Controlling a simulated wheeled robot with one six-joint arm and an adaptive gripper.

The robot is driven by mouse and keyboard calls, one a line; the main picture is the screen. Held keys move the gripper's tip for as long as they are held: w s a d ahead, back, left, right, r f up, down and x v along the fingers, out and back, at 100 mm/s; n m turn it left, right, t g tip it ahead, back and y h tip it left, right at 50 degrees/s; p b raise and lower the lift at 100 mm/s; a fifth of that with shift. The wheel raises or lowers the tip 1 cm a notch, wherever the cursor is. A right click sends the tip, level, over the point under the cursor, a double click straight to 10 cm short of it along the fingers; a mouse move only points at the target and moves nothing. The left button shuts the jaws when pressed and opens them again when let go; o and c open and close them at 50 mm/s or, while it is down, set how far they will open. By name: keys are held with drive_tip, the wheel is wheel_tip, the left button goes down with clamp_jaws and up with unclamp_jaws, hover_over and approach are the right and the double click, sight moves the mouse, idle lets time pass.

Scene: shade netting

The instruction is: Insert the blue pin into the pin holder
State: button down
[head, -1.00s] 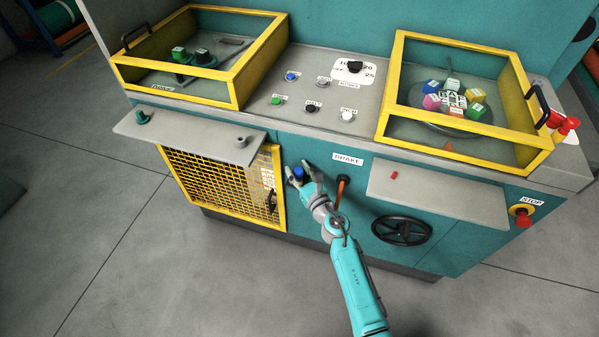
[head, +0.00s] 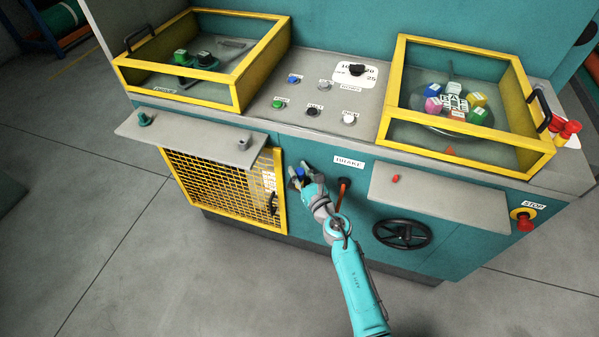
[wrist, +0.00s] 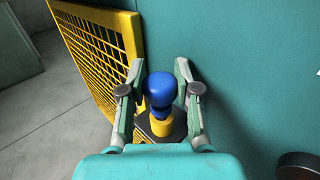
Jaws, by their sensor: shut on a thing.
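The blue pin (head: 300,172) has a rounded blue head and stands in front of the teal cabinet, just right of the yellow mesh gate. In the wrist view the pin (wrist: 162,88) is between my fingers, with a yellow part (wrist: 161,126) and a dark plate below it. My gripper (head: 303,178) is shut on the pin; its fingers also show in the wrist view (wrist: 160,75). A small grey upright cylinder (head: 243,143) on the left shelf may be the pin holder; I cannot tell for certain. The pin's lower end is hidden.
The yellow mesh gate (head: 224,187) is close left of my gripper. An orange-handled brake lever (head: 343,187) and a black handwheel (head: 403,233) are to the right. The left shelf (head: 190,140) and right shelf (head: 440,196) jut out. The floor in front is clear.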

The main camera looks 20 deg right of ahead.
drive_tip(key=shift+r, duration=0.25)
drive_tip(key=shift+r, duration=1.9)
drive_tip(key=shift+r, duration=2)
drive_tip(key=shift+r, duration=0.1)
